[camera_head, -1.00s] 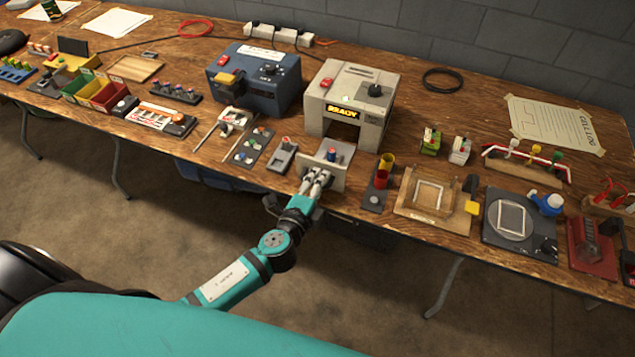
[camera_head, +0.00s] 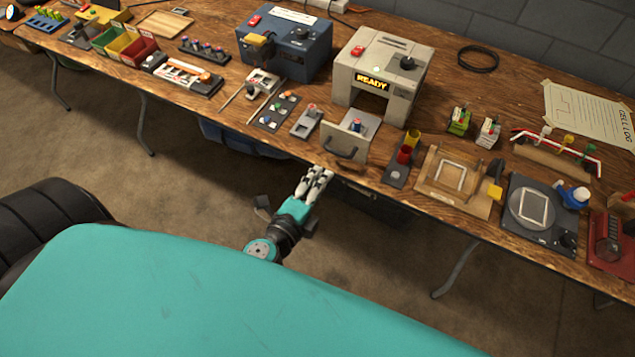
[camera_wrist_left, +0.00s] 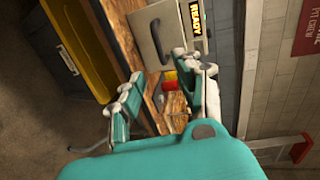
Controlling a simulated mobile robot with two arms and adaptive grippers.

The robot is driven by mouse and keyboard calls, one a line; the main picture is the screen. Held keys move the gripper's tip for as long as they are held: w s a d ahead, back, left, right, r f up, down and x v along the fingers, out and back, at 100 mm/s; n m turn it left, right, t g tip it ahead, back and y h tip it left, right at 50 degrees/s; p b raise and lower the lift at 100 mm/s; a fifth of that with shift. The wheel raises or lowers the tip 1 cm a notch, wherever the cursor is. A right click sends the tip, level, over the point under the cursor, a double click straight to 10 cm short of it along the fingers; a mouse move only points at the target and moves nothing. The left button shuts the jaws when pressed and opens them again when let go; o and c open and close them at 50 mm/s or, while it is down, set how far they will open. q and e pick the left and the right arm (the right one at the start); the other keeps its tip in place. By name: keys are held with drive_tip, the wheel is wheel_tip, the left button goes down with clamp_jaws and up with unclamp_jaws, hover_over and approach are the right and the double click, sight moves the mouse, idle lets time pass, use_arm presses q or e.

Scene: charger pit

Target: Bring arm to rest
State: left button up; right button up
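My left gripper (camera_head: 316,180) hangs in front of the bench's front edge, below the grey READY machine (camera_head: 383,68). In the left wrist view my left gripper (camera_wrist_left: 158,68) has its two fingers apart with nothing between them. The machine's drawer (camera_head: 346,142) is pulled out, with a dark handle on its front and a blue-topped item (camera_head: 355,125) in it. The gripper is apart from the handle. The drawer front (camera_wrist_left: 152,32) also shows in the left wrist view. My right gripper is in no view.
The wooden bench (camera_head: 300,158) is crowded: a blue machine (camera_head: 286,45), a red-and-yellow cup stand (camera_head: 403,155), a wooden frame fixture (camera_head: 452,182) and a dark round plate fixture (camera_head: 538,212). The concrete floor (camera_head: 160,190) before the bench is free.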

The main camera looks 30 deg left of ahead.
use_arm(q)
drive_tip(key=shift+s, duration=0.2)
idle(0.4)
drive_tip(key=s+a+f+n+g, duration=0.2)
drive_tip(key=s+f+g, duration=0.1)
drive_tip(key=f, duration=0.7)
drive_tip(key=s+a+f+n+g+y, duration=0.1)
drive_tip(key=s+f+n+g, duration=0.2)
drive_tip(key=f, duration=0.7)
drive_tip(key=s+a+f+n+g, duration=0.2)
drive_tip(key=s+f, duration=0.2)
drive_tip(key=f, duration=0.6)
drive_tip(key=s+f+n+g, duration=0.3)
drive_tip(key=s+f, duration=0.4)
drive_tip(key=s, duration=0.4)
drive_tip(key=s+a+f+n+g, duration=0.1)
drive_tip(key=s+f+n+g, duration=0.2)
drive_tip(key=s+f+n, duration=0.3)
drive_tip(key=s+f, duration=0.1)
drive_tip(key=s, duration=0.4)
drive_tip(key=shift+s+f+g, duration=0.25)
drive_tip(key=shift+f+g, duration=0.05)
